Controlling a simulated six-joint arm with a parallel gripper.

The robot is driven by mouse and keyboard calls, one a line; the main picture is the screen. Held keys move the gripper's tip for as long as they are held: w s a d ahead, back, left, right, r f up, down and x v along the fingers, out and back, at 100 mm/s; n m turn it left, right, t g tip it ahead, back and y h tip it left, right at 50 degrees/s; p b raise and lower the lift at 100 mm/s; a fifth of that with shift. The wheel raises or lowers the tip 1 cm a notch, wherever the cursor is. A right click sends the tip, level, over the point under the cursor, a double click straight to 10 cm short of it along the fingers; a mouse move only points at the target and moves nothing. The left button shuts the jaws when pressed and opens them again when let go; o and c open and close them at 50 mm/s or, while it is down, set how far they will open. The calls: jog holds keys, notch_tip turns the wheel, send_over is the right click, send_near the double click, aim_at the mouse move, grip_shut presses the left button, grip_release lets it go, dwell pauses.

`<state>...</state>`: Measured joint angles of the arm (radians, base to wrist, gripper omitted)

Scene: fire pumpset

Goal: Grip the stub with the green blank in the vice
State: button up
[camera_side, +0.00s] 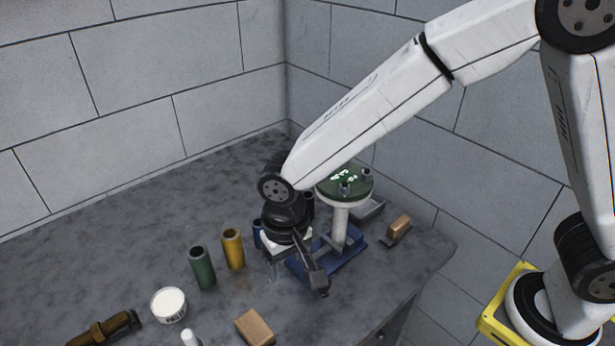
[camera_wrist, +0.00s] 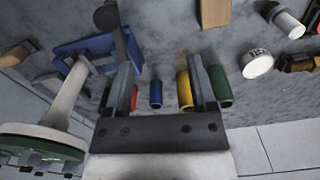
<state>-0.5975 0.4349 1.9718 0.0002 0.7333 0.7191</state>
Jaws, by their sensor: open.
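The stub (camera_side: 341,222) is a pale upright pipe with the round green blank (camera_side: 338,187) on top, with small bolts and pale marks. It stands at the blue vice (camera_side: 353,250); how its foot sits in the jaws is hard to see. A dark lever with a blocky end (camera_side: 319,279) is in front of the vice. In the wrist view the stub (camera_wrist: 66,92), blank (camera_wrist: 70,151) and vice (camera_wrist: 70,50) are at the left, outside my fingers. My gripper (camera_wrist: 161,68) points down, open and empty, left of the stub in the side view.
Green (camera_side: 202,268), yellow (camera_side: 233,250) and blue (camera_wrist: 156,93) cylinders stand near my fingers; a red one (camera_wrist: 134,98) is partly hidden. A white tin (camera_side: 168,305), wooden block (camera_side: 255,328) and brown-handled tool (camera_side: 105,329) lie nearer. A small brown block (camera_side: 399,226) lies right of the vice. Walls close the back.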

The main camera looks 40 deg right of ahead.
jog(key=shift+r, duration=1.2)
